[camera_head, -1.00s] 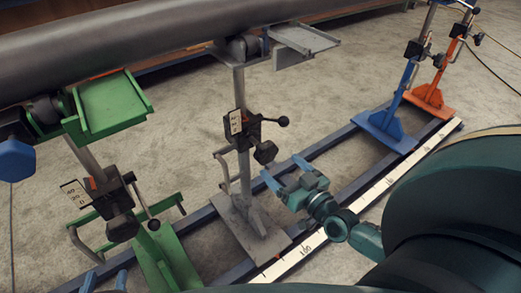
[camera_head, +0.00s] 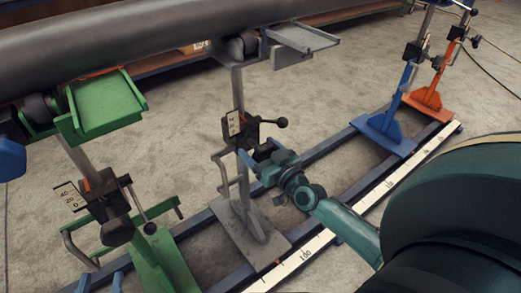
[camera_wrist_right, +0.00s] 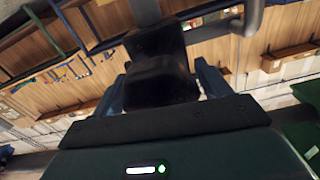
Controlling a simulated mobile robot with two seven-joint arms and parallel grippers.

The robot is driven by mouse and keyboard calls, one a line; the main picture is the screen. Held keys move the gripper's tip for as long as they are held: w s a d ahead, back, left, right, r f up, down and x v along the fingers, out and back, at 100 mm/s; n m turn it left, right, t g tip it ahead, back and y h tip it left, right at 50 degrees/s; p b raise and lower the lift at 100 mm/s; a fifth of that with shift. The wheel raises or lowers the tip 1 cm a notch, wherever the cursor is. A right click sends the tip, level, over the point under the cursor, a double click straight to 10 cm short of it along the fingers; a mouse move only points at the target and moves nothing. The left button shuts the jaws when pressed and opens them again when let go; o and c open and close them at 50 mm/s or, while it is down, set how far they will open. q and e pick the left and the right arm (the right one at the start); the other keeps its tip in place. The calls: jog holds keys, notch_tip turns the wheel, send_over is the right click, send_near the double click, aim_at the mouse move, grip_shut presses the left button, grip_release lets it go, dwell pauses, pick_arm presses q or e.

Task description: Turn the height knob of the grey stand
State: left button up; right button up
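The grey stand (camera_head: 238,95) holds up the dark pipe near the middle of the head view. Its black height knob (camera_head: 262,150) is on the right side of the post, below a black clamp lever (camera_head: 281,122). My right gripper (camera_head: 258,160) is at this knob, its fingers partly hidden there. In the right wrist view the black knob (camera_wrist_right: 160,70) lies between the two fingers (camera_wrist_right: 163,88), with a small gap showing at the right finger; firm contact is not visible. My left gripper (camera_head: 101,284) shows only as two separated blue fingertips at the bottom edge.
A green stand (camera_head: 105,205) is at the left, with blue (camera_head: 385,125) and orange (camera_head: 430,97) stands at the right. The dark pipe (camera_head: 150,40) crosses above. Floor rails and a white scale (camera_head: 375,195) run beside the stand bases.

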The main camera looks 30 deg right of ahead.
jog(key=c, duration=0.8)
jog(key=m, duration=0.4)
jog(key=shift+m+p, duration=0.3)
jog(key=shift+p, duration=0.05)
pick_arm(q)
jog(key=shift+a+n+g+y, duration=0.15)
jog(key=shift+n+g+y, duration=0.15)
jog(key=shift+g, duration=0.1)
pick_arm(e)
jog(key=shift+m, duration=2.1)
jog(key=shift+f, duration=0.1)
jog(key=o, duration=1)
